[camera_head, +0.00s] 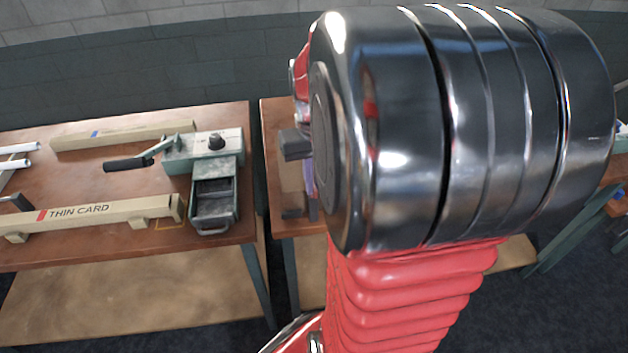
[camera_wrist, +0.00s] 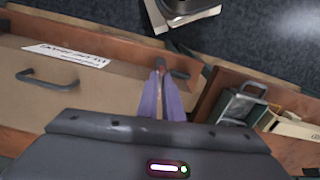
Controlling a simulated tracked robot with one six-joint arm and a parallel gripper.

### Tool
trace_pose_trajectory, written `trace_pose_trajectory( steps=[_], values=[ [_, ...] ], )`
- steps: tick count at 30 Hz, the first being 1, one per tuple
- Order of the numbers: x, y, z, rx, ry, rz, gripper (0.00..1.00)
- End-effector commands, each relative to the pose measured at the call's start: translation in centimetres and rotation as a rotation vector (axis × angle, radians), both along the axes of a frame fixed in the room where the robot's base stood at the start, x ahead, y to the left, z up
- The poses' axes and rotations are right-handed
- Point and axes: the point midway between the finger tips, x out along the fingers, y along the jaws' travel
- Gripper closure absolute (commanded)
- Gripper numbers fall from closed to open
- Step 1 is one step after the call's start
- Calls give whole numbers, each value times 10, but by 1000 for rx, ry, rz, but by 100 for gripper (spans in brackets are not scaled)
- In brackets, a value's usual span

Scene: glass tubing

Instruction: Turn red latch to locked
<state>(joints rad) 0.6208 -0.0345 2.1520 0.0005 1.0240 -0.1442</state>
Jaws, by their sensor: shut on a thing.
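My gripper's two purple fingers (camera_wrist: 161,92) come together in the wrist view at the edge of a brown wooden bench. They are shut on a small, dull reddish-brown piece (camera_wrist: 159,65), which I take to be the latch. The fingers cover most of it, so I cannot read its position, and no locked mark shows. A short dark bar (camera_wrist: 179,74) sticks out just right of the fingertips. In the head view my arm hides the work area, and only a sliver of purple finger (camera_head: 309,178) shows at its left edge.
A tan drawer front with a dark handle (camera_wrist: 47,79) and a white label (camera_wrist: 66,55) lies left of my fingers. A green metal box (camera_wrist: 240,106) is at the right. In the head view, a bench holds a THIN CARD rail (camera_head: 95,214) and a green lever device (camera_head: 205,150).

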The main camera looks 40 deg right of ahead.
Motion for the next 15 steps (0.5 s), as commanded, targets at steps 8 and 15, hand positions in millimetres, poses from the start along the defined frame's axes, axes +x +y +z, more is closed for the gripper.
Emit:
trace_pose_trajectory(
  steps=[8,15],
  values=[
    [-1,0,0,0,3,-116,100],
    [-1,0,0,0,3,-140,100]
  ],
)
